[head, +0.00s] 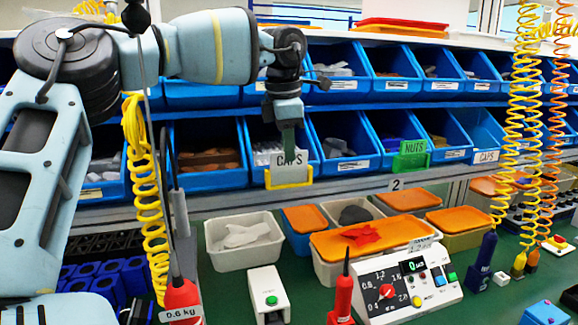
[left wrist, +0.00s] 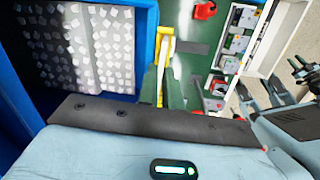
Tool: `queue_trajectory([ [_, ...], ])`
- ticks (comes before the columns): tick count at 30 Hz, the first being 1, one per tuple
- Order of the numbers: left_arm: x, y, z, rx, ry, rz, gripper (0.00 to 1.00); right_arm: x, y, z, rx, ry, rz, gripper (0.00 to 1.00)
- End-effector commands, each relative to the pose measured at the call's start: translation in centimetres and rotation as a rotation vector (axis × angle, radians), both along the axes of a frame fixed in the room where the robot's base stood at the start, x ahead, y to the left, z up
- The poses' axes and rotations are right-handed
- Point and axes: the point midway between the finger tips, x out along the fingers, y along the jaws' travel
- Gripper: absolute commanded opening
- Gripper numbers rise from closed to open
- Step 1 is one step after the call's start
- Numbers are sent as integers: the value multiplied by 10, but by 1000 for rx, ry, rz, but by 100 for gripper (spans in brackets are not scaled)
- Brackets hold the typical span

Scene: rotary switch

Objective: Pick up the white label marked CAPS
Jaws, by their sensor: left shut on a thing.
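The white label marked CAPS (head: 299,156) stands upright at the yellow holder (head: 289,185) on the front of the lower bin row. My left gripper (head: 288,150) comes down on it from above, its green fingers shut on the label's upper part. Whether the label's lower edge is still inside the holder cannot be told. In the left wrist view, the green fingers (left wrist: 163,88) reach toward the yellow holder (left wrist: 167,45); the label is mostly hidden between them. A light-blue arm and a dark claw-like part show at that view's right edge; my right gripper's jaw state is unclear there.
A green NUTS label (head: 413,147) stands in its green holder to the right. Blue bins fill both shelf rows. Below the rail are a white tub (head: 243,258), orange-lidded boxes and a control box (head: 405,284). Yellow coiled hoses hang left and right.

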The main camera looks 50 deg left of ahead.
Motion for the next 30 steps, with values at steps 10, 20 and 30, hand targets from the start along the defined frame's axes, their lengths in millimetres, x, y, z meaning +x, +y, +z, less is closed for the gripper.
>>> queue_trajectory([
  [10, 1, 1, 23, 6, -8, 0, 0, -2, 0, -3, 0, 5, 1, 31],
  [20, 1, 0, 77, 4, -4, 1, 0, -1, 0, -1, 0, 2, 0, 31],
  [30, 0, 1, 101, 2, -3, 0, 0, 10, 0, 10, 0, -23, 0, 31],
])
